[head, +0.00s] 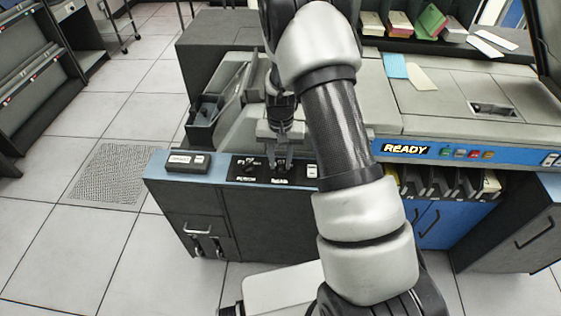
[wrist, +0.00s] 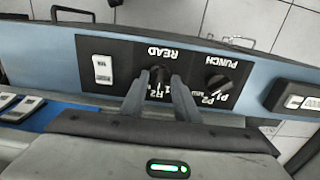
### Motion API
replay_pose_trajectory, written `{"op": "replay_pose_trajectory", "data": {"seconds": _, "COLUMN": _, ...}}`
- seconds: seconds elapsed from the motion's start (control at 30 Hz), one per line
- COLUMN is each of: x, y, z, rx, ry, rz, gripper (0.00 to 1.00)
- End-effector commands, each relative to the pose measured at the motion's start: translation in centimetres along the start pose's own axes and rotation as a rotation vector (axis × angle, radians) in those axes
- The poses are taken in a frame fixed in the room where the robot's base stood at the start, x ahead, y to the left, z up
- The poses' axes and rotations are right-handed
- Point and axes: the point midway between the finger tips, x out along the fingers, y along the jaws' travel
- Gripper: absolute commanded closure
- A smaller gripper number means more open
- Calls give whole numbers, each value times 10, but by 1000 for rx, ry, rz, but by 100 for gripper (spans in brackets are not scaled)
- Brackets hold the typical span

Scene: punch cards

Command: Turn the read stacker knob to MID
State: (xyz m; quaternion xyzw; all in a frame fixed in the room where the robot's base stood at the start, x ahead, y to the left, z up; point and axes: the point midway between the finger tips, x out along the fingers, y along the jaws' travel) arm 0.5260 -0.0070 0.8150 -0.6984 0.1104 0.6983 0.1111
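The read stacker knob (wrist: 158,73) is a small dark knob on the black panel, beside the upside-down READ label in the wrist view. My gripper (wrist: 160,77) is at this knob, one finger on each side of it. The knob lies between the fingertips, and I cannot tell whether they press on it. The fingers cover part of its position labels; an R2 marking shows between them. Its pointer direction is not clear. In the head view my gripper (head: 283,166) points down at the panel, above the READ label (head: 280,182).
The similar PUNCH knob (wrist: 217,84) sits close beside the read knob. A white rocker switch (wrist: 102,69) is on its other side. A dark box with a white label (head: 187,162) sits on the blue ledge. The READY panel (head: 405,148) is right of my arm.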

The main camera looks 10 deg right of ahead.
Motion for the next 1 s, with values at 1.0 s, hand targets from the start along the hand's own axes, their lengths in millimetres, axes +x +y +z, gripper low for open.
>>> {"op": "replay_pose_trajectory", "data": {"seconds": 1.0, "x": 3, "y": 0, "z": 0, "rx": 105, "ry": 1, "rz": 1, "gripper": 100}}
